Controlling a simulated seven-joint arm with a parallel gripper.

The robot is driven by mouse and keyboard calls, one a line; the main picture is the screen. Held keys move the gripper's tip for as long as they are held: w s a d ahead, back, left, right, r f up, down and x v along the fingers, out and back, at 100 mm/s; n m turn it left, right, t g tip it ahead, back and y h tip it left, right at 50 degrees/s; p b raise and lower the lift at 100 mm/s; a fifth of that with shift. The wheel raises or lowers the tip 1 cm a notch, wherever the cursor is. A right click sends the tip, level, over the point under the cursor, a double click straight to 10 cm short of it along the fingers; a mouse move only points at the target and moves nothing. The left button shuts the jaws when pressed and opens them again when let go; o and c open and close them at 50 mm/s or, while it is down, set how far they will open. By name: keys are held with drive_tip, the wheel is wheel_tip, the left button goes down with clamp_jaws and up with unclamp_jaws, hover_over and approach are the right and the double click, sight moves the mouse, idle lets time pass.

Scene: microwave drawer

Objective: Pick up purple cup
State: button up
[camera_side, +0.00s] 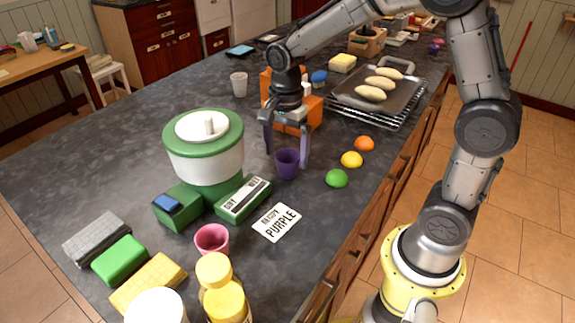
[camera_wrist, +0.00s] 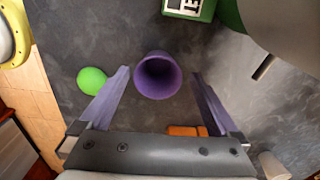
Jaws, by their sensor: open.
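The purple cup (camera_side: 287,163) stands upright on the dark counter, and its open mouth shows in the wrist view (camera_wrist: 158,76). My gripper (camera_side: 287,158) points down over it with the fingers spread apart. In the side view one finger is left of the cup and the other is just right of it. In the wrist view the cup lies between and slightly beyond the two fingertips (camera_wrist: 160,72). The fingers look apart from the cup, and nothing is held.
A green ball (camera_side: 337,178), yellow ball (camera_side: 351,159) and orange ball (camera_side: 364,143) lie right of the cup. A card reading PURPLE (camera_side: 277,222), a pink cup (camera_side: 212,239) and a green-white appliance (camera_side: 204,150) are nearer. An orange box (camera_side: 313,113) stands behind my gripper.

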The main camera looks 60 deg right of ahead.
drive_tip(key=shift+s+f, duration=0.1)
drive_tip(key=shift+f, duration=1.8)
drive_tip(key=c, duration=1.4)
drive_tip(key=shift+r, duration=0.2)
